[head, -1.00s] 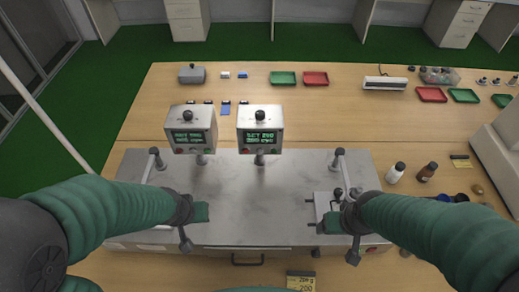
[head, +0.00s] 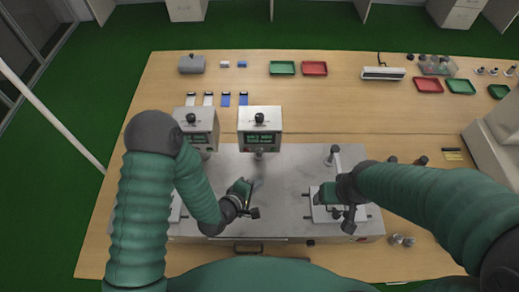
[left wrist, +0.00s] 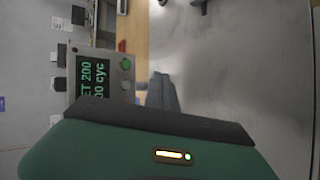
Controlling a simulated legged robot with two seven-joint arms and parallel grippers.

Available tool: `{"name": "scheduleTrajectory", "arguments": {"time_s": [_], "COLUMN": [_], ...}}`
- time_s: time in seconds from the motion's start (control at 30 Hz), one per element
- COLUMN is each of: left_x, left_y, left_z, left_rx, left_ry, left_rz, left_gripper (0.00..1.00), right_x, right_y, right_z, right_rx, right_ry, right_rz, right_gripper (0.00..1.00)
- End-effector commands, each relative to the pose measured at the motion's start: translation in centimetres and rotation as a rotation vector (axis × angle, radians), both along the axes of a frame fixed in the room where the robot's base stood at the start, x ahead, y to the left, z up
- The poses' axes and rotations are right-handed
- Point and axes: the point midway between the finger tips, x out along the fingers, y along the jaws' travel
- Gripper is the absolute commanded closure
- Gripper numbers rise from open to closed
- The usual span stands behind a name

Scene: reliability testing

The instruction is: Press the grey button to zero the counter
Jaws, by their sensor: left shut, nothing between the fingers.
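Two silver counter boxes with black knobs on top stand on the metal bench, a left one (head: 200,118) and a right one (head: 260,118). In the left wrist view a counter (left wrist: 95,75) appears turned sideways, its green digits partly hidden by my wrist. A green button (left wrist: 125,64) and a small grey button (left wrist: 126,86) sit beside its display. My left gripper (head: 243,188) is shut and empty over the bench, in front of and below the right counter. Its fingers (left wrist: 161,92) are apart from the buttons. My right gripper (head: 327,193) is near a white plate; its jaws are unclear.
The metal bench top (head: 285,185) is clear between my grippers. A post with a dark knob (head: 332,155) stands behind my right gripper.

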Motion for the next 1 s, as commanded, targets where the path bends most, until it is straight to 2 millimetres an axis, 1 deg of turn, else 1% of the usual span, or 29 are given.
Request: {"name": "scheduleTrajectory", "arguments": {"time_s": [0.17,0.5,0.63,0.8,1.0], "left_x": [1.2,6.2,7.7,8.7,8.8], "left_y": [0.0,0.0,0.0,0.0,0.0], "left_z": [0.1,0.1,0.0,0.0,0.1], "left_rx": [0.001,0.003,0.001,0.002,0.003], "left_ry": [-0.003,-0.004,-0.003,-0.002,-0.002], "left_rz": [-0.001,0.000,0.000,-0.001,-0.001], "left_gripper": [1.00,1.00,1.00,1.00,1.00], "right_x": [0.0,0.0,0.0,0.0,0.0], "right_y": [0.0,0.0,0.0,0.0,0.0], "right_z": [0.1,0.1,-0.2,-0.3,-0.3], "right_rx": [0.000,0.000,0.000,0.000,0.000], "right_ry": [0.000,0.000,0.000,0.000,0.000], "right_rz": [0.000,0.000,0.000,0.000,0.000], "right_gripper": [0.29,0.29,0.29,0.29,0.29]}}
